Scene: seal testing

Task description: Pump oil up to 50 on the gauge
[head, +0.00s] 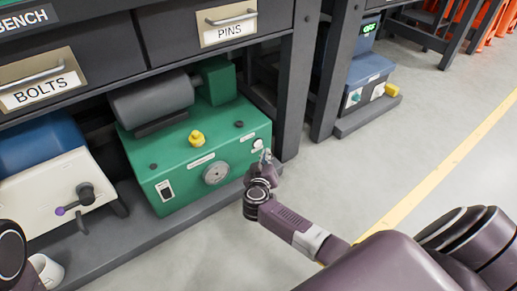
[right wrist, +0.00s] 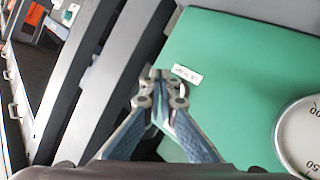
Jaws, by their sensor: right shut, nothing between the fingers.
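The green oil unit (head: 190,150) stands on the low shelf under the bench, with a grey motor (head: 150,100) on top. Its round white gauge (head: 216,173) is on the front face. The gauge is partly visible in the right wrist view (right wrist: 305,135); I cannot read its needle. A small white label (right wrist: 187,74) is beside my fingertips. My right gripper (head: 265,158) is at the right end of the green front face, near a small white round fitting (head: 257,144). Its fingertips (right wrist: 160,76) are together and empty. I cannot tell whether they touch the unit. My left gripper is out of view.
A yellow cap (head: 196,138) and a rocker switch (head: 165,190) are on the green unit. Left of it is a cream unit (head: 35,180) with a purple-knobbed handle (head: 62,210). Dark bench legs (head: 297,80) stand close right of my gripper. The grey floor (head: 420,130) at right is open.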

